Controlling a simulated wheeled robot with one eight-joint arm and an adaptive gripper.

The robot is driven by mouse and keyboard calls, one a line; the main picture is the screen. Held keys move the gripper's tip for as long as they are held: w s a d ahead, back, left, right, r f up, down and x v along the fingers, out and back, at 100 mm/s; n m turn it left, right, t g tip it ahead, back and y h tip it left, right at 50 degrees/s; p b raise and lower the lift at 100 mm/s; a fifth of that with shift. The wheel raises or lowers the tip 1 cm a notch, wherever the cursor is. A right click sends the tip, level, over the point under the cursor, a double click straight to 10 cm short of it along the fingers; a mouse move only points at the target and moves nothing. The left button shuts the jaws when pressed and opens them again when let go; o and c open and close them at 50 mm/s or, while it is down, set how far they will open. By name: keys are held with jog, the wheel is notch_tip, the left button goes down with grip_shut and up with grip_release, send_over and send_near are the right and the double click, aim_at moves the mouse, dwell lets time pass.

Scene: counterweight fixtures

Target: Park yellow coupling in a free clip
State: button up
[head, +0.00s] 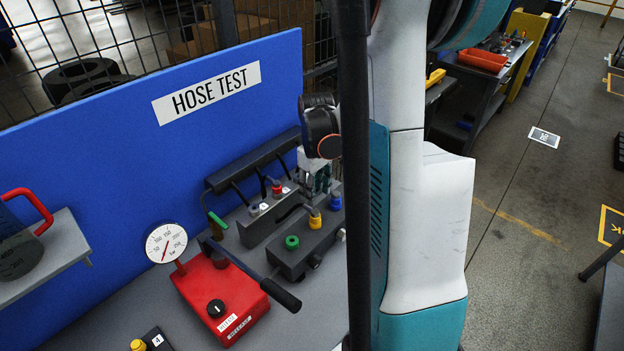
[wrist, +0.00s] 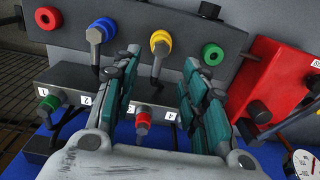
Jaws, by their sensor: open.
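The yellow coupling (wrist: 158,60) is a grey elbow piece with a yellow ring, at the yellow port of the dark manifold block (wrist: 215,30). It also shows in the head view (head: 314,221). My gripper (wrist: 161,57) is open, with the coupling seen between its fingers; contact is not visible. In the head view my gripper (head: 316,172) is over the bench, partly hidden by my arm. The grey clip rail (wrist: 78,90) runs beside the manifold. It holds a red coupling (wrist: 143,120) and, at its left end in the wrist view, a green one (wrist: 48,103). My fingers hide part of the rail.
A blue coupling (wrist: 100,32) sits beside the yellow one. The red port (wrist: 47,18) and green port (wrist: 213,54) look bare. A red box (head: 217,293) with a dark lever and gauge (head: 166,243) stands near the manifold. The blue HOSE TEST board (head: 120,140) stands behind.

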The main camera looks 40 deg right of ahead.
aim_at(315, 211)
jog(key=shift+s+a+f+b, duration=0.1)
jog(key=shift+s+f+b, duration=0.1)
jog(key=shift+f+b, duration=0.4)
notch_tip(315, 211, down, 9)
jog(key=b, duration=0.6)
jog(key=shift+w+r, duration=0.1)
jog(key=shift+r, duration=0.05)
grip_shut()
